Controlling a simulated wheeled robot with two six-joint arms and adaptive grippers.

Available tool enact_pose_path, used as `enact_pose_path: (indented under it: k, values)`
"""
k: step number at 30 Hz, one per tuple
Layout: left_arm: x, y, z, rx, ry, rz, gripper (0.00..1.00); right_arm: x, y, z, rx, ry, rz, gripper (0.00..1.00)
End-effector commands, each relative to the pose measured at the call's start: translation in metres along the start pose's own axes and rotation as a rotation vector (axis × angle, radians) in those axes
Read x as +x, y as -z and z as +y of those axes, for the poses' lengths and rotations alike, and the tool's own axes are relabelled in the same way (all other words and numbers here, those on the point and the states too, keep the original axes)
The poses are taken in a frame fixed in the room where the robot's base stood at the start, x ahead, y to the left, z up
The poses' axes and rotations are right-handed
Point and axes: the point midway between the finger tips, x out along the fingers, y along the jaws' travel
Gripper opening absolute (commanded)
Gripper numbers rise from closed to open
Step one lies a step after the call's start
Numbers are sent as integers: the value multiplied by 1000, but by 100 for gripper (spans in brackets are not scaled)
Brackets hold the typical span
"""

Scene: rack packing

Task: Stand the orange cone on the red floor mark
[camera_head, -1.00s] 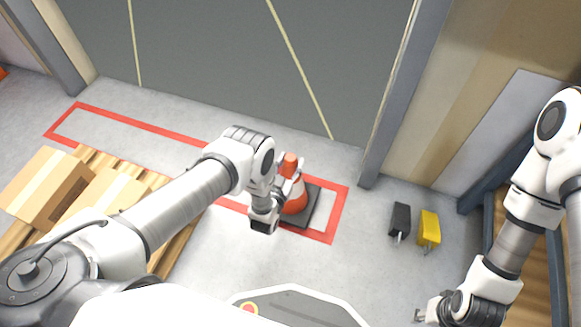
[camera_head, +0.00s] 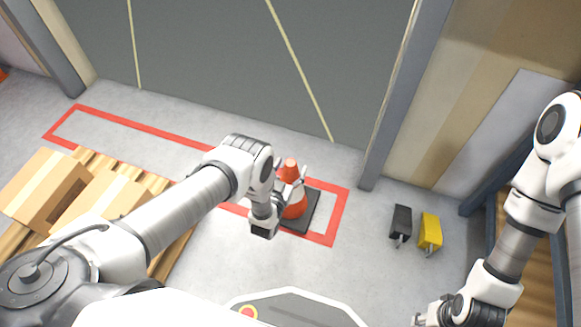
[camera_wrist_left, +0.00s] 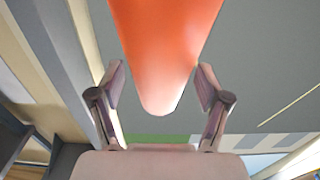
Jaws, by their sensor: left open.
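The orange cone (camera_head: 290,168) with a white band and dark square base (camera_head: 312,212) stands upright inside the right end of the red floor mark (camera_head: 340,212). My left gripper (camera_head: 289,184) is beside the cone's upper part, its fingers open. In the left wrist view the cone (camera_wrist_left: 165,50) shows large and orange between and beyond the two spread fingers (camera_wrist_left: 160,90), with a gap on each side. Part of the cone and base is hidden behind my left gripper. My right gripper (camera_head: 420,318) is at the bottom right, away from the cone; its finger opening is unclear.
Cardboard boxes (camera_head: 48,190) sit on a wooden pallet (camera_head: 160,185) at left. A black block (camera_head: 401,222) and a yellow block (camera_head: 430,232) lie on the floor at right. A grey door (camera_head: 230,70) stands behind the mark. Bare floor lies in front.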

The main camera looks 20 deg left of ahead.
Motion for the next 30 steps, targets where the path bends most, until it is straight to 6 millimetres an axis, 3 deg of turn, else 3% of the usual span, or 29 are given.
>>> enact_pose_path:
  k: [5,12,15,20,26,30]
  values:
    - [-27,4,0,0,0,-3,76,-14,0,0,0,0,0,40]
    - [-90,4,0,0,0,-4,76,-33,0,0,0,0,0,40]
    - [-108,3,0,0,0,-3,76,-36,0,0,0,0,0,40]
    - [-120,2,0,0,0,-1,76,-38,0,0,0,0,0,40]
    - [-119,1,-1,1,0,-15,76,-37,0,0,0,0,0,40]
    - [-114,-4,-18,15,3,-264,76,-37,0,0,0,0,0,40]
